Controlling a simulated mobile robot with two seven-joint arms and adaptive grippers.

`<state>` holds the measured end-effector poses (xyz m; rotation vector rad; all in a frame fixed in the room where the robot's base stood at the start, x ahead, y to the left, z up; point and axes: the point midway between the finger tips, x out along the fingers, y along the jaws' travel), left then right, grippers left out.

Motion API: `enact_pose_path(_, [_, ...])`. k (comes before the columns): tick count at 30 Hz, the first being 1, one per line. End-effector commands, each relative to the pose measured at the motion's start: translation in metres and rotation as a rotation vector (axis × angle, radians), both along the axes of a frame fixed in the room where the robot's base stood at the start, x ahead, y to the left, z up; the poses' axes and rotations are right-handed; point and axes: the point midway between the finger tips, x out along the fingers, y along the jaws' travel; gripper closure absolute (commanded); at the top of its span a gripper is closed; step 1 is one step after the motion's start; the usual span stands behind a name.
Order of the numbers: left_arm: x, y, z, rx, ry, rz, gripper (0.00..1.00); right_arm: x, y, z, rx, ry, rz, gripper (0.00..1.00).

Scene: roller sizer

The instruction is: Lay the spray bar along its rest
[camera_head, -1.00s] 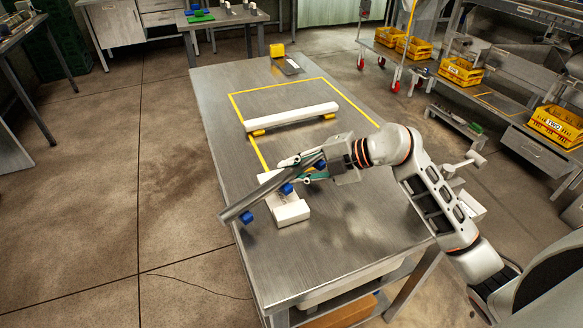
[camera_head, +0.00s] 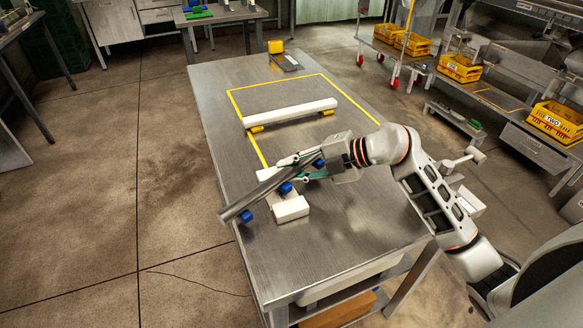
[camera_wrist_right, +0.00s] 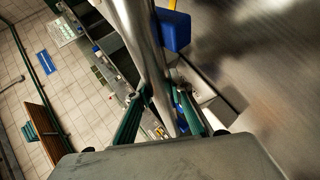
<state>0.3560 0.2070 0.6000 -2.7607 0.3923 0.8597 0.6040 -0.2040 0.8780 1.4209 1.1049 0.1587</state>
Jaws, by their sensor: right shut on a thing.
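The spray bar (camera_head: 258,192), a grey metal tube with several blue nozzles, is shut in my right gripper (camera_head: 300,170). It is held slanting over the table's left side, its free end pointing lower left past the edge. In the right wrist view the tube (camera_wrist_right: 138,38) runs between the green fingers (camera_wrist_right: 160,112), with a blue nozzle beside it. A long white bar on yellow feet (camera_head: 290,114) lies farther back on the table. A white block (camera_head: 290,209) sits beneath the spray bar, partly hidden. I cannot tell which is the rest. My left gripper is out of view.
The metal table (camera_head: 345,232) has a yellow tape outline around the white bar. A yellow item (camera_head: 276,47) and a dark flat plate (camera_head: 286,62) are at its far end. The table's front and right are clear. Yellow crates (camera_head: 460,68) stand on shelving at right.

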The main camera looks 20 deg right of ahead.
Motion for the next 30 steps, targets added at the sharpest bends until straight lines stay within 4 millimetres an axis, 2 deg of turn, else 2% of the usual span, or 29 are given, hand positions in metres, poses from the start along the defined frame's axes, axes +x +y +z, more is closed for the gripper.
enact_pose_path(25, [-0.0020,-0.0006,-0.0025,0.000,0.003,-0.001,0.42,0.0003,-0.0001,-0.0088,0.000,-0.002,-0.001,1.00])
enact_pose_path(26, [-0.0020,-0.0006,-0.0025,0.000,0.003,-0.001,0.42,0.0003,-0.0001,-0.0088,0.000,-0.002,-0.001,0.72])
enact_pose_path(27, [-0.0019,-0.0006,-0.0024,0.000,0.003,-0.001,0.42,0.0003,-0.0001,-0.0088,0.000,-0.002,-0.001,0.61])
enact_pose_path(30, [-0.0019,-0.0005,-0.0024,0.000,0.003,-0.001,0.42,0.0002,-0.0001,-0.0091,0.000,-0.002,-0.001,0.60])
